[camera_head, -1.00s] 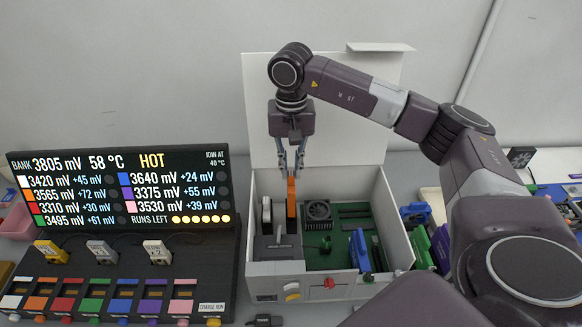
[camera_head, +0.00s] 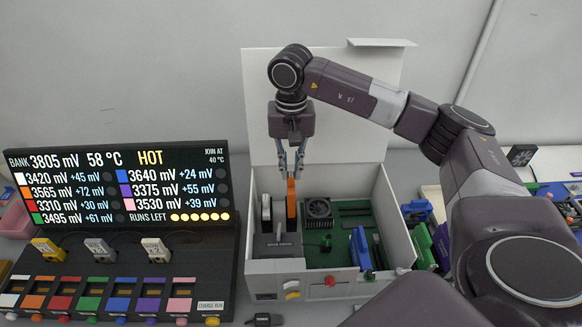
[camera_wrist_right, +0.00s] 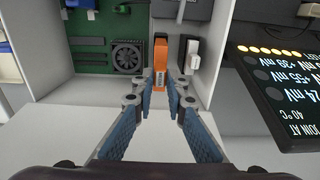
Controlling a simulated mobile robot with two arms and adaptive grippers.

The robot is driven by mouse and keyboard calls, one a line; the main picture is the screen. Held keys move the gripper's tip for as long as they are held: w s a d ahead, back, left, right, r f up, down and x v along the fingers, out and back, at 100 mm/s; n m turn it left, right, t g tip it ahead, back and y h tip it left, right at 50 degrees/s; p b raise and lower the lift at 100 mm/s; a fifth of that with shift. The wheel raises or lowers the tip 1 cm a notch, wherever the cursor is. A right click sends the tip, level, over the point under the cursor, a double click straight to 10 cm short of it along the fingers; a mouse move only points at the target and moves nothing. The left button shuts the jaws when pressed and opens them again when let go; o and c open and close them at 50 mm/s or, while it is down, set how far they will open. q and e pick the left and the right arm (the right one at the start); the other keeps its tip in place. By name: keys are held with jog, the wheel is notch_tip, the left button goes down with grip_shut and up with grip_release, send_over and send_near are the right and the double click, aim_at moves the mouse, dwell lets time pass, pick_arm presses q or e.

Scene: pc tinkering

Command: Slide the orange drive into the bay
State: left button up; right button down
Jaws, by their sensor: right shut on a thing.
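The orange drive (camera_head: 291,198) stands upright inside the open white case (camera_head: 262,268), at its left side. My right gripper (camera_head: 291,176) comes down from above and is shut on the drive's top end. In the right wrist view the drive (camera_wrist_right: 160,78) sits between the tips of my right gripper (camera_wrist_right: 160,88). Whether the drive touches the bay is hard to tell. My left gripper is not in view.
A fan cooler (camera_head: 318,210) and a blue card (camera_head: 360,247) are in the case on the green board. The raised white lid (camera_head: 345,110) stands behind. A dark battery display panel (camera_head: 118,185) stands close on the left. Green and purple parts (camera_head: 423,245) lie to the right.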

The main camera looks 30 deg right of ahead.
aim_at(291, 174)
jog(key=shift+f+b, duration=3.2)
jog(key=shift+f, duration=1)
jog(key=c, duration=1.8)
grip_release()
jog(key=shift+c, duration=0.2)
jog(key=shift+r, duration=0.15)
jog(key=shift+r+p, duration=1.6)
jog(key=shift+r, duration=0.8)
jog(key=shift+r, duration=0.15)
notch_tip(291, 174, up, 12)
